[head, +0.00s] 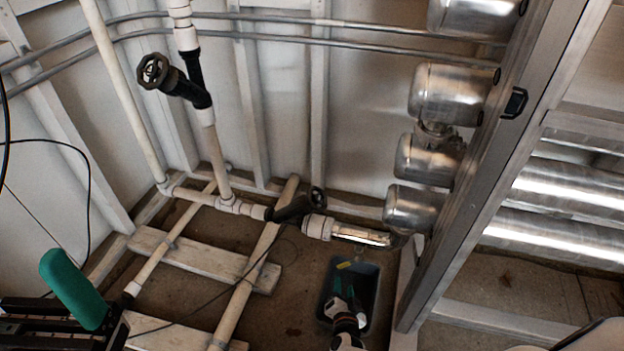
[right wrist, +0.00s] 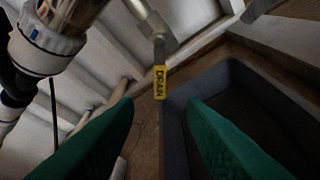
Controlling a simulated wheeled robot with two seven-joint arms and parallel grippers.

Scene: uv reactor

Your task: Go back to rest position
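My right gripper (head: 344,285) is low at the bottom middle of the head view, over a dark bin (head: 374,283). In the right wrist view its two green fingers (right wrist: 160,115) are spread apart with nothing between them. A yellow DRAIN tag (right wrist: 159,82) on a metal valve handle (right wrist: 157,30) shows beyond the fingertips. The tag also shows just above the gripper in the head view (head: 345,265). My left gripper (head: 75,288) is at the lower left edge of the head view. One green finger shows clearly, and its opening is hidden.
White pipes with black valves (head: 295,208) run along the wall and floor. Metal cylinders (head: 452,95) hang on a grey frame post (head: 490,150) at the right. Wooden planks (head: 205,262) lie on the floor. A thin black cable (head: 85,200) hangs at the left.

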